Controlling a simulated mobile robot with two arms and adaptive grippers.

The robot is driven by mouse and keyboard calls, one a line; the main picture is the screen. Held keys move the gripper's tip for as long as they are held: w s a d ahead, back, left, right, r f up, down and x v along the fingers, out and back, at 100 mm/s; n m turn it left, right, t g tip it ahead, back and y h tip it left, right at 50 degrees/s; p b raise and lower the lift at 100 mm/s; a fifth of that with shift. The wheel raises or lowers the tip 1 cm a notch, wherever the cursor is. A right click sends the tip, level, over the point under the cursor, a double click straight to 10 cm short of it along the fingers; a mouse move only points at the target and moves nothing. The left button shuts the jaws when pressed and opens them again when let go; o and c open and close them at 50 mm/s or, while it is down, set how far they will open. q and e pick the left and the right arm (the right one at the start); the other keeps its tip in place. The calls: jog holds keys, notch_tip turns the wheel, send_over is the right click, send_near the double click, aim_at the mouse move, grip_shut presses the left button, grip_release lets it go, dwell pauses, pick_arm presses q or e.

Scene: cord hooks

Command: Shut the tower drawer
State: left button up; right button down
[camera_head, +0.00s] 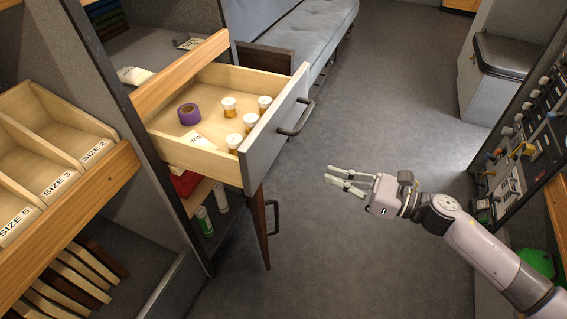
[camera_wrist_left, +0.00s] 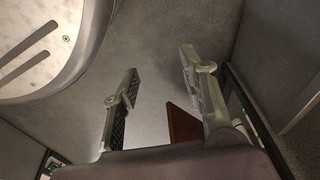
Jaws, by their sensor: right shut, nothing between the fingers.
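The tower drawer (camera_head: 270,140) is pulled out to the right in the head view. It has a grey front with a dark handle (camera_head: 297,120) and a pale wooden box inside. It holds a purple tape roll (camera_head: 189,114), several orange pill bottles (camera_head: 228,107) with white caps and a paper label. My right gripper (camera_head: 328,175) is shut and empty over the floor, right of and apart from the drawer front. My left gripper (camera_wrist_left: 158,60) shows only in the left wrist view, its fingers apart with nothing between them.
Below the drawer a brown door (camera_head: 259,228) with a handle stands open. Wooden bins (camera_head: 60,140) labelled by size are at the left. A panel of controls (camera_head: 515,140) is at the right, a grey couch (camera_head: 310,35) at the back. The middle floor is clear.

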jog(key=n, duration=0.1)
pick_arm(q)
jog(key=s+f+p, duration=0.1)
jog(key=f, duration=0.1)
jog(key=s+f, duration=0.1)
jog(key=s, duration=0.1)
jog(key=shift+a+f+p, duration=0.2)
jog(key=shift+f+p, duration=0.15)
jog(key=shift+f, duration=0.05)
pick_arm(e)
send_near(262, 159)
jog(key=shift+g, duration=0.3)
jog(key=x, duration=0.7)
jog(key=shift+w, duration=0.25)
